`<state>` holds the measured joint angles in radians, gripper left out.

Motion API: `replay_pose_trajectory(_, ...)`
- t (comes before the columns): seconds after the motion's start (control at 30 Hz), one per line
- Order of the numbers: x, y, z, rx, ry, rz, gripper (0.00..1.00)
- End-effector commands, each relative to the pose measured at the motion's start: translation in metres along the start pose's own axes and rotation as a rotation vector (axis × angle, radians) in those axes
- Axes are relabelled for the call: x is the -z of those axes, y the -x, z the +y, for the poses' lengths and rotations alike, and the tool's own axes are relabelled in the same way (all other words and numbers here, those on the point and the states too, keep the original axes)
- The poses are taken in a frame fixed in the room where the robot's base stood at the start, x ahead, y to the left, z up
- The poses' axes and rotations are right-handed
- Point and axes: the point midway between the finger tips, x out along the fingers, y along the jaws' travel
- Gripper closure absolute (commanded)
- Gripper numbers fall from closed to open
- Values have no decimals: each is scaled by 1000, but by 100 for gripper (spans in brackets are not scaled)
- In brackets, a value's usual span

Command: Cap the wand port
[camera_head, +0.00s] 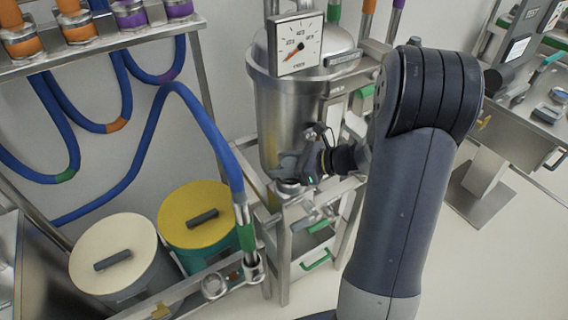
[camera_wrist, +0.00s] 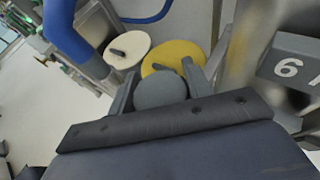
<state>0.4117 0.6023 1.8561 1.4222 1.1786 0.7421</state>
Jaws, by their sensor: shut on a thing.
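My gripper (camera_wrist: 160,82) is shut on a round grey cap (camera_wrist: 160,93), which sits between the two fingers in the wrist view. In the head view my gripper (camera_head: 287,172) is beside the lower front of the steel vessel (camera_head: 283,115), just above a round metal fitting (camera_head: 289,187), perhaps the wand port. I cannot tell whether the cap touches this fitting. The wand (camera_head: 246,236), a metal tube with a green band on a blue hose (camera_head: 190,98), stands upright in a holder (camera_head: 254,270) on the front rail.
A yellow-lidded bin (camera_head: 180,222) and a cream-lidded bin (camera_head: 95,247) stand at the left. A round metal fitting (camera_head: 214,286) is on the rail near them. A gauge (camera_head: 297,44) tops the vessel. A grey block marked 6 (camera_wrist: 290,66) is close at right.

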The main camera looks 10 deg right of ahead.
Motion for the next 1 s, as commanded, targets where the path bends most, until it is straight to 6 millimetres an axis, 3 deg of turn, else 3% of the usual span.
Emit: replay_pose_trajectory(1.0, 10, -4, 0, 0, 0, 1, 84)
